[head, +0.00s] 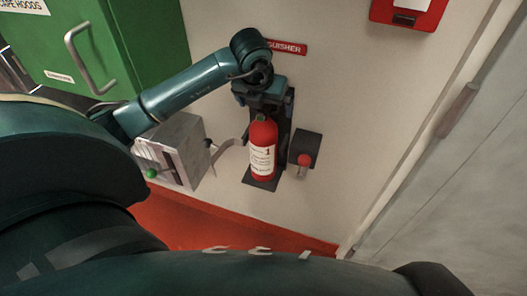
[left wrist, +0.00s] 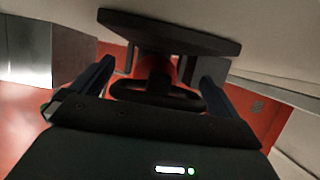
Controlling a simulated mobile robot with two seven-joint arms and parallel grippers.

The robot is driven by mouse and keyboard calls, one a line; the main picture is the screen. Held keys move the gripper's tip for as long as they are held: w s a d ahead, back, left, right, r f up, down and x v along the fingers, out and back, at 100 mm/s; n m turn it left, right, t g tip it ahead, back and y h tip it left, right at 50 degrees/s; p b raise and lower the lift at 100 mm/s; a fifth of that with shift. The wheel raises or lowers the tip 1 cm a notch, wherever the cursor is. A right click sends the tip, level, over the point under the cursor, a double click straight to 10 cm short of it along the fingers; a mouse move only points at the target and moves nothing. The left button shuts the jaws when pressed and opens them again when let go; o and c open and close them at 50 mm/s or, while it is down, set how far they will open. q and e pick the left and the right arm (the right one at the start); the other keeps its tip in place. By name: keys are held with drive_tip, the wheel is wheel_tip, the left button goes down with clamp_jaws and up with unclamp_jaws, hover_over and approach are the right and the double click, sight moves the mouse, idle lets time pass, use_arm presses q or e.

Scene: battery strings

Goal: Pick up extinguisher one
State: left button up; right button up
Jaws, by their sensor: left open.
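Extinguisher one (head: 263,152) is a red cylinder with a white label marked 1. It stands upright in a black wall bracket (head: 262,183). My left gripper (head: 263,104) is at its top, reaching down from above, and covers most of its head. In the left wrist view, the open fingers of the left gripper (left wrist: 153,78) stand either side of the extinguisher's black handle (left wrist: 158,92), with some red showing behind. Gaps show beside the handle; I cannot tell whether any finger touches it. My right gripper is not in view.
A grey box (head: 180,150) with a green knob is left of the extinguisher. A dark box with a red knob (head: 304,160) is close on its right. A green cabinet (head: 120,50) is at upper left, a red wall box (head: 408,12) at upper right. Red floor (head: 200,228) lies below.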

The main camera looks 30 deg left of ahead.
use_arm(q)
drive_tip(key=shift+r, duration=0.1)
drive_tip(key=c, duration=1.9)
drive_tip(key=shift+w+r, duration=0.1)
drive_tip(key=shift+r, duration=0.1)
drive_tip(key=shift+c, duration=0.2)
